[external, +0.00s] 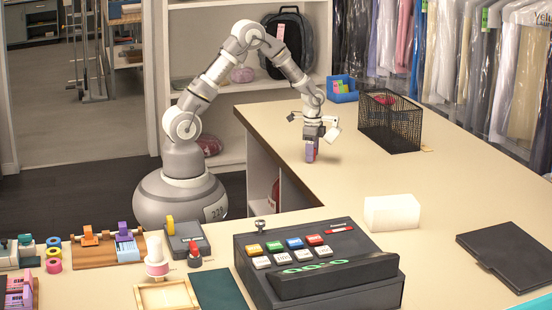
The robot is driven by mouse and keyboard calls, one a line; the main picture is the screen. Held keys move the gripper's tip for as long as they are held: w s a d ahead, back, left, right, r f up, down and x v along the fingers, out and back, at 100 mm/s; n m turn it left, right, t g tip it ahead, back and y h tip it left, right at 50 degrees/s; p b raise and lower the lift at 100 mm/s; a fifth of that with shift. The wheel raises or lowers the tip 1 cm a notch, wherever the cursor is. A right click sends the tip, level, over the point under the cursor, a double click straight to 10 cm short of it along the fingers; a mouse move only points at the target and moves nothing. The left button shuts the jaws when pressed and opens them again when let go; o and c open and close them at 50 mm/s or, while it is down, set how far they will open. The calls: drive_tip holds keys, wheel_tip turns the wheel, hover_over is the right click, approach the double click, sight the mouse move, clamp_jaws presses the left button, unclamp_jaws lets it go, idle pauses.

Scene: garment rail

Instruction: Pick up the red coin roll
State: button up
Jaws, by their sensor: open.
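My gripper (312,137) points straight down over the counter, at the end of my bent arm. It is open. A small upright purple and reddish item (311,152) stands directly below it, with its top at or between the fingertips; I cannot tell whether they touch. I cannot tell for sure that this is the red coin roll. No other thing is clearly a red coin roll in this view.
A black wire basket (391,128) with something red inside stands right of my gripper. A blue bin (342,91) is behind it. A white block (391,212) and a black cash register (320,268) are nearer the front. The counter left and front of my gripper is clear.

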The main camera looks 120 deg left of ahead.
clamp_jaws()
drive_tip(key=shift+r, duration=0.1)
